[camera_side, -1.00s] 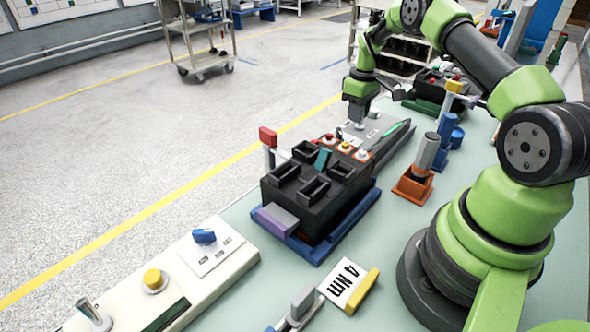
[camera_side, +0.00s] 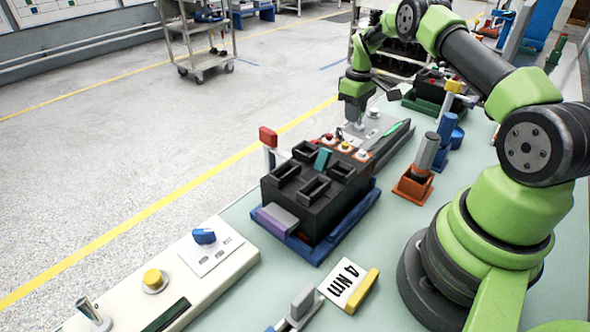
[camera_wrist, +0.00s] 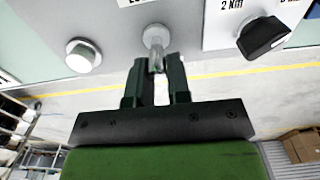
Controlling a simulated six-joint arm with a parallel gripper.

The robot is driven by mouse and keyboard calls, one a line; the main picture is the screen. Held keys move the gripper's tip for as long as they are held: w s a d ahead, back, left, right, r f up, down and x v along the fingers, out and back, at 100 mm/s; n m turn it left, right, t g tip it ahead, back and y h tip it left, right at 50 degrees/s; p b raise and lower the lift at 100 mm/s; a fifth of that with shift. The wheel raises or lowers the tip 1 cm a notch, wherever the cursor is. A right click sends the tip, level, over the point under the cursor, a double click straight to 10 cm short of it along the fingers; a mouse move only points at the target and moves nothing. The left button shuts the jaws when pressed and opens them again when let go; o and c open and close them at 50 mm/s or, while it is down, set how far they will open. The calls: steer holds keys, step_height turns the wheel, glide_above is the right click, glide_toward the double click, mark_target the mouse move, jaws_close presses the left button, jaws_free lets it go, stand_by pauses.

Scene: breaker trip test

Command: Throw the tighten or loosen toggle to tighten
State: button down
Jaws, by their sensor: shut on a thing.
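The round base of the lever sits on the grey panel. A label above the lever is cut off by the picture's top edge, so its words are not readable. In the side view the lever is mostly hidden by my gripper.

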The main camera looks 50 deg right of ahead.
steer(key=shift+w+f, duration=0.25)
steer(key=shift+w, duration=0.05)
steer(key=shift+w+f, duration=0.25)
stand_by(0.4)
steer(key=c, duration=1)
jaws_free()
steer(key=shift+r, duration=0.1)
step_height(320, 180, up, 10)
steer(key=shift+f, duration=0.1)
